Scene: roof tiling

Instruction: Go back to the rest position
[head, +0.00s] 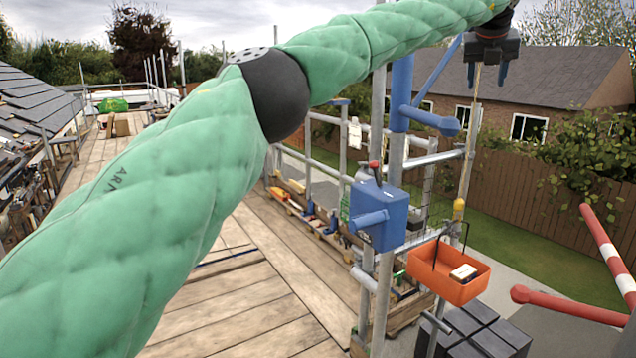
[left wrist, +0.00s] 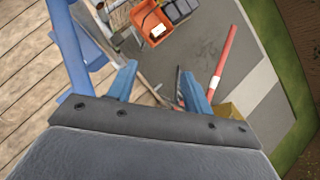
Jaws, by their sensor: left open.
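My left arm, in green quilted padding, crosses the head view from the lower left to the top right. My left gripper (head: 487,72) hangs at its end, pointing down, high beside the blue hoist post. In the left wrist view its two blue fingers (left wrist: 163,88) are apart with nothing between them. Below them are paving and the orange tub. My right gripper is in neither view.
A blue hoist box (head: 379,213) sits on the scaffold poles. An orange tub (head: 449,270) hangs right of it, above dark stacked blocks (head: 476,332). A red-and-white barrier (head: 607,250) stands at the right. The plank deck (head: 245,300) shows bare boards.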

